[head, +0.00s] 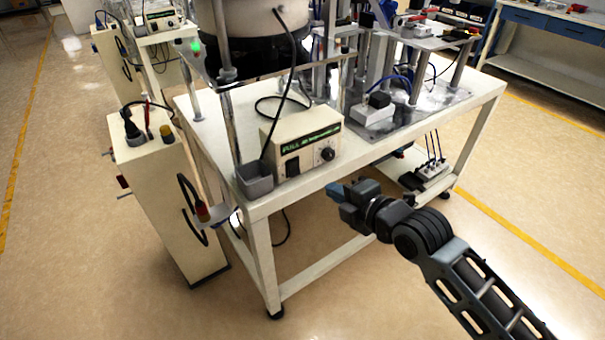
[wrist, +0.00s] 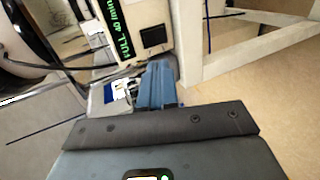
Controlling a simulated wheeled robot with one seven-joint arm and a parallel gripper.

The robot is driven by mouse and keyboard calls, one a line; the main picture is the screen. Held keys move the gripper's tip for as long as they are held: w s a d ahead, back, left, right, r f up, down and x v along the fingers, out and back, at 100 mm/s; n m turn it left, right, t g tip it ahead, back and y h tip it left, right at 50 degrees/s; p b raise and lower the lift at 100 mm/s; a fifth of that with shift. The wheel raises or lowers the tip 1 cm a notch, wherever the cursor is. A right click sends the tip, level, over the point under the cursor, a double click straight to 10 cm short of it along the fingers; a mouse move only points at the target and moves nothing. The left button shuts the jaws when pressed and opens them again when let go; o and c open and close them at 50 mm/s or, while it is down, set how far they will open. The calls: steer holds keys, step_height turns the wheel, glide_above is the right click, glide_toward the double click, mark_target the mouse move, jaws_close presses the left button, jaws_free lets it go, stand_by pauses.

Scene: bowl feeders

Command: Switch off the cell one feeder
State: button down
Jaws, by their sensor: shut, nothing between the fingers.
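My gripper (head: 333,191) is shut and empty, in front of the table edge, right of and lower than the switch. In the wrist view its blue fingers (wrist: 160,72) point toward the box, apart from the switch.
A white table (head: 355,155) carries the bowl feeder (head: 250,22) behind the box. A small grey bin (head: 255,180) sits left of the box. A cream cabinet (head: 160,195) stands at the left. A similar control box (head: 163,17) is farther back. The floor in front is clear.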

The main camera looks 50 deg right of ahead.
mark_target(296, 171)
steer(key=p+x, duration=0.1)
steer(key=x, duration=1.2)
steer(key=shift+w, duration=0.2)
steer(key=shift+f, duration=0.2)
steer(key=shift+w+f+b, duration=0.15)
steer(key=shift+f+b, duration=0.15)
steer(key=shift+b, duration=0.9)
steer(key=shift+r+t+p, duration=0.3)
steer(key=shift+r, duration=0.05)
